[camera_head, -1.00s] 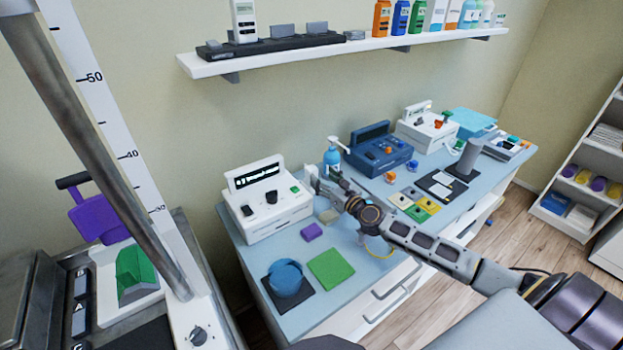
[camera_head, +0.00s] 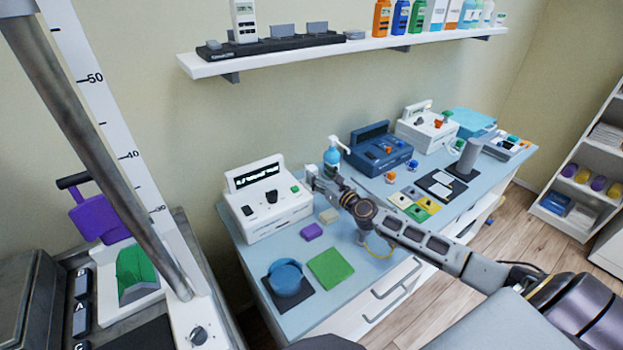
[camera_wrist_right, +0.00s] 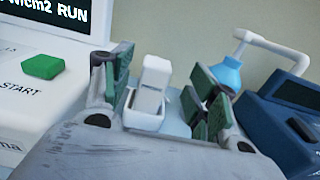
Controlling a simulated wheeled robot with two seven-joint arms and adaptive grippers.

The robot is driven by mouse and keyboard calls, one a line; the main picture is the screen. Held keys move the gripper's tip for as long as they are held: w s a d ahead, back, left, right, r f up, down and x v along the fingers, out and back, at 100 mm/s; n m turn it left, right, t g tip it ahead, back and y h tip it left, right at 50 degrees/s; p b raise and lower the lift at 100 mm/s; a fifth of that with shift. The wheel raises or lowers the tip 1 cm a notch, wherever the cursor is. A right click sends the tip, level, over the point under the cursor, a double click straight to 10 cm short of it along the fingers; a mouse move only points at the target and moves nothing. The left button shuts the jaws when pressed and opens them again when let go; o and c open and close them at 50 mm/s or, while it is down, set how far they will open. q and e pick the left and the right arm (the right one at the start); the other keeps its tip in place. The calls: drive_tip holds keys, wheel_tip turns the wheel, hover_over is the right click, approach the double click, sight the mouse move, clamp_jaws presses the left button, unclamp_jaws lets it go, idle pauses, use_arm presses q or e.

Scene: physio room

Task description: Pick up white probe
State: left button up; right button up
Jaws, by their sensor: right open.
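The white probe (camera_wrist_right: 154,78) stands upright in the right wrist view, its lower end at a small white holder (camera_wrist_right: 143,117). In the head view it is a small white shape (camera_head: 311,171) beside the white device (camera_head: 268,200). My right gripper (camera_wrist_right: 153,92) is open, with one green-padded finger on each side of the probe in the wrist view. I cannot tell whether either finger touches it. In the head view the right gripper (camera_head: 320,183) is small and points at the probe. My left gripper is not in view.
A blue pump bottle (camera_head: 332,158) and a blue device (camera_head: 380,148) stand just right of the probe. A purple block (camera_head: 312,231), a beige block (camera_head: 329,216) and a green pad (camera_head: 331,268) lie nearer on the table. A wall shelf (camera_head: 350,49) runs above.

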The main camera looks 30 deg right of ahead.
sight(312, 167)
drive_tip(key=shift+w+a, duration=0.15)
drive_tip(key=shift+w, duration=0.5)
drive_tip(key=shift+w+a, duration=0.15)
drive_tip(key=shift+w, duration=0.45)
drive_tip(key=shift+w+a, duration=0.1)
drive_tip(key=shift+w, duration=0.85)
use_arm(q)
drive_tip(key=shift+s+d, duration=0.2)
use_arm(e)
drive_tip(key=shift+w, duration=0.3)
drive_tip(key=c, duration=1.1)
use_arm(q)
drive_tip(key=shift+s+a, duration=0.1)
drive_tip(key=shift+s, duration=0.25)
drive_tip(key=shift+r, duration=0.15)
use_arm(e)
drive_tip(key=shift+r, duration=0.25)
